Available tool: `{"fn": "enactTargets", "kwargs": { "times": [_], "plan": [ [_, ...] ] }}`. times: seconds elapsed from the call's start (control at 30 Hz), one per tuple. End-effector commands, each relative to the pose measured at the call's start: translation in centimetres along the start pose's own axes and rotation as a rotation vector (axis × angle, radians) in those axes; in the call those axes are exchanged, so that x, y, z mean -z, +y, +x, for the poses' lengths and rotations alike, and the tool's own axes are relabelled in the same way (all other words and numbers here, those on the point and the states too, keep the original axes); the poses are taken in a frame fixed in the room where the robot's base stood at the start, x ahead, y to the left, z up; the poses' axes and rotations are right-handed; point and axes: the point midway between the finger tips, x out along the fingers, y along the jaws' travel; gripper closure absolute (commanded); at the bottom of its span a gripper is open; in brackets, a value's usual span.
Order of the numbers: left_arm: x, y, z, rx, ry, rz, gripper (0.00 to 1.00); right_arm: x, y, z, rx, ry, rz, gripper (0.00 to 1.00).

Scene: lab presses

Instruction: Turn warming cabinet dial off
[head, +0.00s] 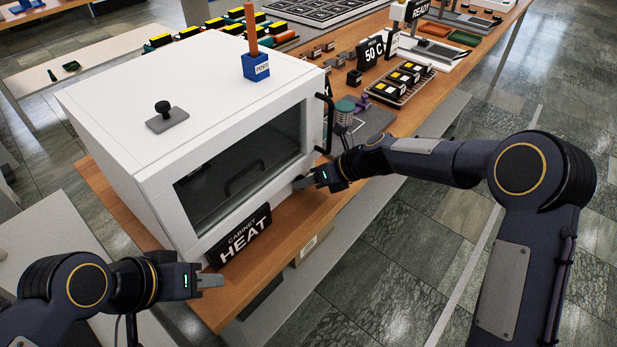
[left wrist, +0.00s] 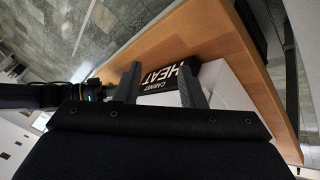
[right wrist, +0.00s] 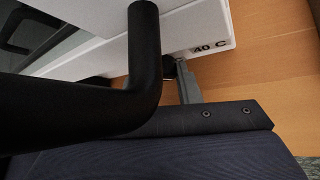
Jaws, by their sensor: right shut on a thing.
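The white warming cabinet (head: 105,95) stands on the wooden bench, with a dark window in its front. My right gripper (head: 304,183) is at the lower right of the cabinet's front. In the right wrist view, one finger of my right gripper (right wrist: 180,80) touches a small dark round part, apparently the dial (right wrist: 169,66), beside a "40 C" label (right wrist: 208,48). The dial's pointer is hidden, and a black bar covers the other finger. My left gripper (head: 210,281) is empty near the bench's front-left end; its fingers stand apart in the left wrist view (left wrist: 160,88).
A black "CABINET HEAT" sign (head: 243,236) stands before the cabinet, between my grippers. A black bar handle (head: 327,125) is at the cabinet's right edge, close to my right gripper. A blue holder (head: 257,67) sits on top. Racks and a "50 C" sign (head: 373,53) stand beyond.

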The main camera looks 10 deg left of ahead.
Motion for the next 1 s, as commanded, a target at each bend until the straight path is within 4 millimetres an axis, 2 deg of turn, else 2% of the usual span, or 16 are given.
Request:
{"fn": "enactTargets", "kwargs": {
  "times": [0.1, 0.13, 0.2, 0.53, 0.9, 1.0],
  "plan": [
    [0.0, 0.0, 0.0, 0.0, 0.0, 0.0, 0.64, 0.1, -0.1, 0.0, -0.001, 0.0, 0.001, 0.92],
    [0.0, 0.0, 0.1, 0.0, 0.0, 0.0, 0.64, 0.1, -0.1, 0.0, -0.001, 0.0, 0.001, 0.68],
    [0.0, 0.0, 0.1, 0.0, 0.0, 0.0, 0.64, 0.1, -0.1, 0.0, -0.001, 0.0, 0.002, 0.61],
    [0.0, 0.0, 0.0, 0.0, 0.0, 0.0, 0.64, 0.0, -0.1, -0.5, 0.0, -0.001, 0.002, 0.61],
    [0.0, 0.0, 0.1, 0.0, 0.0, 0.0, 0.64, 0.0, -0.1, -6.2, 0.001, -0.003, 0.003, 0.61],
    [0.0, 0.0, 0.1, 0.0, 0.0, 0.0, 0.64, 0.0, -0.1, -7.2, 0.0, -0.001, 0.003, 0.61]
  ]
}}
